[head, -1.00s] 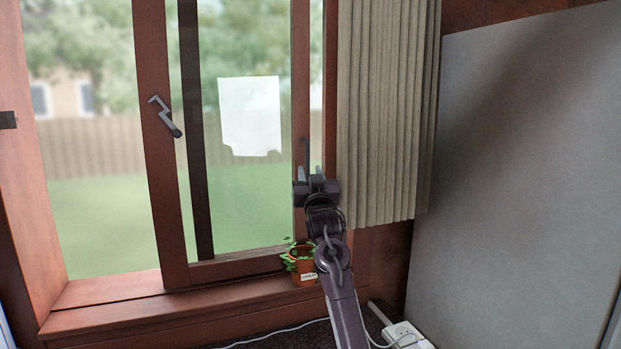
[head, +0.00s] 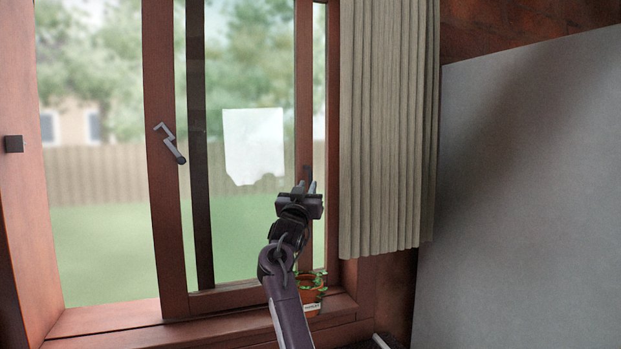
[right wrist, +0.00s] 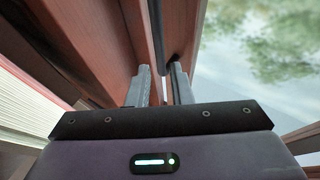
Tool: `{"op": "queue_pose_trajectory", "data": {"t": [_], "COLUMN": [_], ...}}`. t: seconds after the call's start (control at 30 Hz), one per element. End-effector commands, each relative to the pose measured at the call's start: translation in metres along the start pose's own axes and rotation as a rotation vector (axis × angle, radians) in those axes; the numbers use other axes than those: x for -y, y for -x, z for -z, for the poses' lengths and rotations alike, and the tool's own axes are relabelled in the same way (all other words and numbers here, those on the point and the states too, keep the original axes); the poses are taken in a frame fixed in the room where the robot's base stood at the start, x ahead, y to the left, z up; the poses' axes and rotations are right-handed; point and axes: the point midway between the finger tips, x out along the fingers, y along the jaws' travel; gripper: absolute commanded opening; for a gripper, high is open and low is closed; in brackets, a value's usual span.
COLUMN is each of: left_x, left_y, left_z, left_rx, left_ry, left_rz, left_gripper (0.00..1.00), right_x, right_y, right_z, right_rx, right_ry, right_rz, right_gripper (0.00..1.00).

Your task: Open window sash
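The window sash has a reddish wooden frame with a left stile (head: 160,215), a right stile (head: 304,95) and glass between them. A grey crank-like handle (head: 170,143) is on the left stile. The sash's left stile stands well away from the left jamb (head: 22,220). My right gripper (head: 308,187) is in front of the right stile, beside a small dark upright piece on it. In the right wrist view its two fingers (right wrist: 162,85) are apart with a narrow gap, close to the wood; I cannot tell whether they touch it. My left gripper is not in view.
A potted plant (head: 312,297) stands on the sill, close to my right arm. A beige curtain (head: 388,130) hangs right of the sash. A grey panel (head: 530,200) fills the right side. A dark catch (head: 14,144) is on the left jamb.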

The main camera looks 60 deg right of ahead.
Motion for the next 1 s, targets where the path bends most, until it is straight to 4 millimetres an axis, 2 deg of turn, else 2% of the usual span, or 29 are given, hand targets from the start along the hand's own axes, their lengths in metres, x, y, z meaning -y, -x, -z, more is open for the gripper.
{"op": "queue_pose_trajectory", "data": {"t": [0.03,0.1,0.33,0.7,0.87,1.0], "left_x": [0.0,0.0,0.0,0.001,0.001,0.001], "left_y": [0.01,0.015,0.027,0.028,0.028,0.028], "left_z": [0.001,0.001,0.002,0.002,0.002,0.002], "left_rx": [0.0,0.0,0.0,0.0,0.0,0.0], "left_ry": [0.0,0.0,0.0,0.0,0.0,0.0], "left_rz": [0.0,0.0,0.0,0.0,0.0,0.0], "left_gripper": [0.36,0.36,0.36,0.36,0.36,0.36], "right_x": [-0.001,-0.001,0.0,0.0,0.0,0.0], "right_y": [-0.011,-0.022,-0.045,-0.05,-0.049,-0.049], "right_z": [0.005,0.005,0.003,0.0,0.0,0.0], "right_rx": [0.001,0.001,0.0,-0.001,-0.001,-0.001], "right_ry": [0.002,0.001,-0.001,-0.001,-0.001,-0.001], "right_rz": [-0.003,-0.001,0.0,0.001,0.001,0.001], "right_gripper": [0.19,0.19,0.19,0.19,0.0,0.0]}}
